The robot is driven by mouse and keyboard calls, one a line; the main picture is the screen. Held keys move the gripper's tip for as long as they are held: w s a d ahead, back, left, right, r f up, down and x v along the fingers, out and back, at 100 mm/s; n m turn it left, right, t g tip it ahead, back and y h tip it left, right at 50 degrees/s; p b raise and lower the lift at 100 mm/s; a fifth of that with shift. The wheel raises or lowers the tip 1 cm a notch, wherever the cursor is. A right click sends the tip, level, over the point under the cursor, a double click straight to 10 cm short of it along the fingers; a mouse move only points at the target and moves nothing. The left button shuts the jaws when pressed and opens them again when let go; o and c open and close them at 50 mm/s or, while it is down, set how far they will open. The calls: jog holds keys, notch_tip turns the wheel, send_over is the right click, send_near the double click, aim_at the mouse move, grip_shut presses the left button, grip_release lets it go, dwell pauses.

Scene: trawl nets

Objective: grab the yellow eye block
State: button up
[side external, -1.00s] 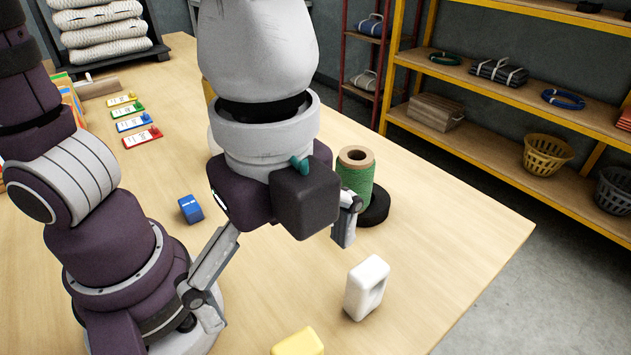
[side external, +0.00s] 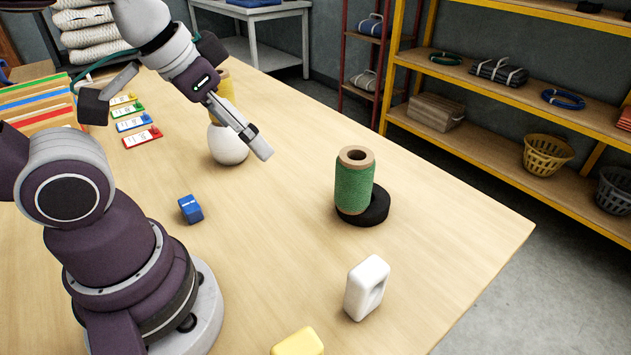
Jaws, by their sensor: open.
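A yellow block (side external: 298,343) lies on the table at the bottom edge of the view, partly cut off. Its hole, if it has one, is out of sight. A small blue block (side external: 190,209) sits on the table further back, left of centre. My gripper (side external: 178,131) is open and empty at the upper left, with its fingers spread wide. It is raised over the far left of the table, well away from the yellow block.
A green twine spool (side external: 354,188) stands on a black disc (side external: 376,209). A yellow spool (side external: 226,82) and a white round object (side external: 228,146) are behind my gripper. Several coloured tags (side external: 132,124) lie at the left. The middle of the table (side external: 270,235) is clear.

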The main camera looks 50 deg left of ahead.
jog(key=shift+d, duration=0.1)
jog(key=n+g, duration=0.6)
jog(key=n, duration=1)
send_over(297, 347)
jog(key=f, duration=0.6)
jog(key=shift+w+a+f, duration=0.15)
jog(key=shift+a+f, duration=0.1)
jog(key=shift+n, duration=0.4)
jog(key=f, duration=1)
jog(key=shift+d+f, duration=0.25)
jog(key=shift+c, duration=0.2)
